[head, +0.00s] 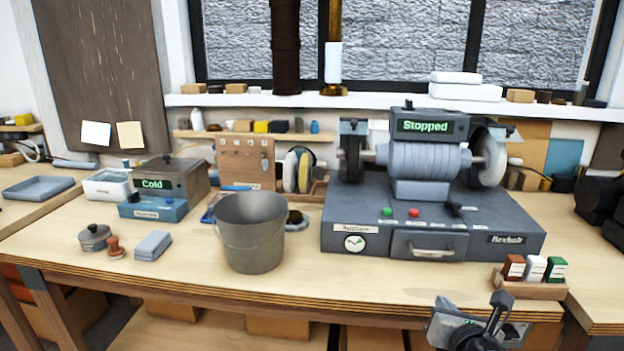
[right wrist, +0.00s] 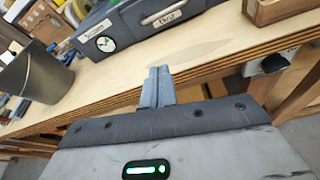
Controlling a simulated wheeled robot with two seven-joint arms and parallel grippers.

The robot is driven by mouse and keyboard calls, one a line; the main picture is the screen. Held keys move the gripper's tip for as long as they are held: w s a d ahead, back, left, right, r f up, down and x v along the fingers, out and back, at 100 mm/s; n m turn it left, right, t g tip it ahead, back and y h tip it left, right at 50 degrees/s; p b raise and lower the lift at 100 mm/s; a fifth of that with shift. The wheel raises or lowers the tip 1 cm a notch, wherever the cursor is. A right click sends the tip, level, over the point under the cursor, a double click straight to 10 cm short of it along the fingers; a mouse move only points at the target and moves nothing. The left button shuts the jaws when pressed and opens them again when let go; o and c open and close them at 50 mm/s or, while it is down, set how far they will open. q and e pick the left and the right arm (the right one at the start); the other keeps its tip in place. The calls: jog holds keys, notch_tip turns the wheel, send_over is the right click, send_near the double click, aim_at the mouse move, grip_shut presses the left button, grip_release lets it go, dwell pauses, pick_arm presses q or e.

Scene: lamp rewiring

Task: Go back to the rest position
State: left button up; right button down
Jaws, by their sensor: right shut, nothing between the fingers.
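My right gripper (head: 497,312) is at the bottom right of the head view, in front of the workbench's front edge. In the right wrist view its fingers (right wrist: 156,82) are together with nothing between them, pointing at the bench edge. My left gripper is not in view. The bench top (head: 313,273) is pale wood with a layered edge. A grey bench grinder (head: 430,170) with a green "Stopped" display stands on it, behind my right gripper. A metal bucket (head: 250,232) stands left of the grinder.
A wooden holder (head: 528,288) with small red, white and green blocks sits near the bench edge, close to my right gripper. A blue "Cold" unit (head: 153,207), a lidded pot (head: 95,237) and a folded grey cloth (head: 153,246) are at left. Bare bench lies before the bucket and grinder.

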jog(key=s+a+f+m+g+y, duration=0.3)
jog(key=s+a+f+m+y, duration=0.1)
jog(key=s+a+f+m, duration=0.8)
jog(key=s+f+m, duration=0.3)
jog(key=s+m, duration=0.2)
jog(key=m, duration=0.3)
jog(key=s+a+f+m+g, duration=0.1)
jog(key=s+f+m, duration=0.2)
jog(key=m, duration=0.6)
jog(key=shift+s+a+f+y, duration=0.15)
jog(key=shift+s+f+y, duration=0.2)
jog(key=shift+s, duration=0.85)
